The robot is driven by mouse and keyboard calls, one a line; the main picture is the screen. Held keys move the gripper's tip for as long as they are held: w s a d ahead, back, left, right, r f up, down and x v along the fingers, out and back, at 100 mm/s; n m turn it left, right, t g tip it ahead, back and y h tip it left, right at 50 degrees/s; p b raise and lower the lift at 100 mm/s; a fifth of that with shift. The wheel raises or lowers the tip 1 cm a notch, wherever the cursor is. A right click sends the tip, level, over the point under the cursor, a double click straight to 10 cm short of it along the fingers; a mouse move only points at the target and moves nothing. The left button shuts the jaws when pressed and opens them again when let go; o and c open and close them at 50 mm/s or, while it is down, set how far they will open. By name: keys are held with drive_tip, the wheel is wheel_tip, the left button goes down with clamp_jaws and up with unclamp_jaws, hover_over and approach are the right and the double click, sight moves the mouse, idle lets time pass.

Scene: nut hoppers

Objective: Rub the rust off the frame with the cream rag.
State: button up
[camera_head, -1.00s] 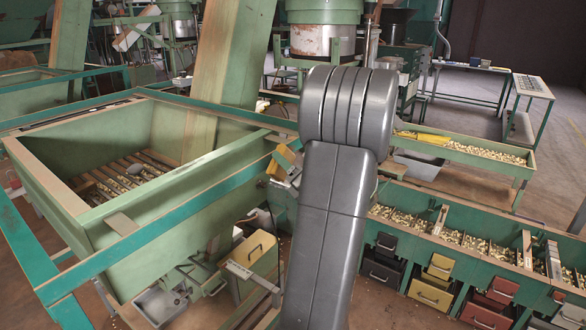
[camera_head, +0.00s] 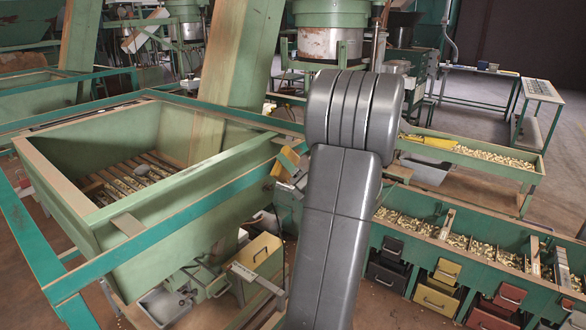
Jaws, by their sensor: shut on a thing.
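The green and teal metal frame (camera_head: 165,253) runs around a large open green hopper (camera_head: 60,185) on the left. Its teal rails cross in front of the hopper and toward the middle. I cannot make out a clear rust patch on it from here. My grey arm rises through the middle of the view and covers part of the frame behind it. My gripper is not in view. The cream rag is not in view either.
A long green trough of nuts (camera_head: 478,262) runs along the right, with yellow, red and dark drawers beneath. A yellow drawer box (camera_head: 262,252) sits below the hopper. A table (camera_head: 482,72) stands at the back right.

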sight(298, 162)
drive_tip(key=shift+w+a, duration=0.35)
drive_tip(key=shift+a, duration=0.15)
drive_tip(key=shift+w+d+p, duration=0.55)
drive_tip(key=shift+w+d, duration=0.7)
drive_tip(key=shift+w, duration=0.3)
drive_tip(key=w+d+p, duration=0.2)
drive_tip(key=w+d, duration=0.2)
drive_tip(key=w, duration=0.2)
drive_tip(key=shift+w+d, duration=0.2)
drive_tip(key=shift+w, duration=0.15)
drive_tip(key=shift+s, duration=0.1)
drive_tip(key=shift+s+a+b, duration=0.2)
drive_tip(key=shift+s+a, duration=0.95)
drive_tip(key=shift+s, duration=0.45)
drive_tip(key=shift+s+a+b, duration=0.25)
drive_tip(key=shift+s+a, duration=0.95)
drive_tip(key=shift+s, duration=0.35)
drive_tip(key=shift+s+a+b, duration=0.2)
drive_tip(key=shift+s+a, duration=0.95)
drive_tip(key=shift+s, duration=0.45)
drive_tip(key=shift+s+d+p, duration=0.2)
drive_tip(key=shift+s+d, duration=0.7)
drive_tip(key=shift+d, duration=0.3)
drive_tip(key=shift+s+d+p, duration=0.15)
drive_tip(key=shift+s+d, duration=0.7)
drive_tip(key=shift+d, duration=0.35)
